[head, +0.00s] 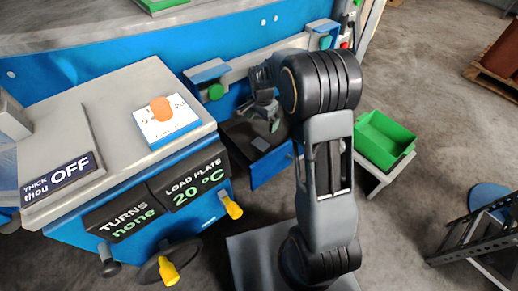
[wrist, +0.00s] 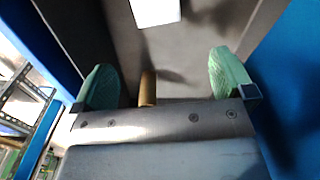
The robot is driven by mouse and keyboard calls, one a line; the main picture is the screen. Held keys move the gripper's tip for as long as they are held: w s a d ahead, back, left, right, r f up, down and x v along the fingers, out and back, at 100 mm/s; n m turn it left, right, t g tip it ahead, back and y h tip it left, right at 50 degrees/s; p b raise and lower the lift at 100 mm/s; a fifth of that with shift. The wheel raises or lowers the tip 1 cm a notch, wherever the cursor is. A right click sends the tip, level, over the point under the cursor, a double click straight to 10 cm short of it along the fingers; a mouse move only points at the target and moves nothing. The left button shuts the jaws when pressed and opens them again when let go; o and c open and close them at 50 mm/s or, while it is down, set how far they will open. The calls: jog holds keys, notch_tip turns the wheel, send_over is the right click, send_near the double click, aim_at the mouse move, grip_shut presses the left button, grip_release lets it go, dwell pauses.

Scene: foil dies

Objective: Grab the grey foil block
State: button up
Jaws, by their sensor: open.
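A small light grey block (head: 260,143), which looks like the foil block, lies on a dark tray (head: 240,132) beside the blue machine. In the wrist view a bright, pale block (wrist: 155,10) shows at the top edge, partly cut off, and seems to be the same one. My gripper (head: 264,115) is above and close to the tray in the head view. In the wrist view my gripper (wrist: 160,78) has its two green fingers wide apart with no block between them. The pale block lies beyond the fingertips, apart from them.
A brass-coloured peg (wrist: 148,88) shows between the fingers. Blue walls stand on both sides in the wrist view. A green bin (head: 384,139) is at right, with open floor beyond.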

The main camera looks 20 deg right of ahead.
jog(key=b, duration=0.2)
send_over(262, 143)
jog(key=f, duration=0.8)
jog(key=shift+w+d, duration=0.15)
jog(key=shift+w, duration=0.1)
jog(key=shift+s+f+b, duration=0.2)
jog(key=shift+f+b, duration=1.45)
jog(key=shift+f, duration=1.1)
jog(key=shift+r, duration=0.1)
jog(key=shift+c, duration=0.4)
jog(key=c, duration=0.8)
jog(key=shift+c, duration=0.2)
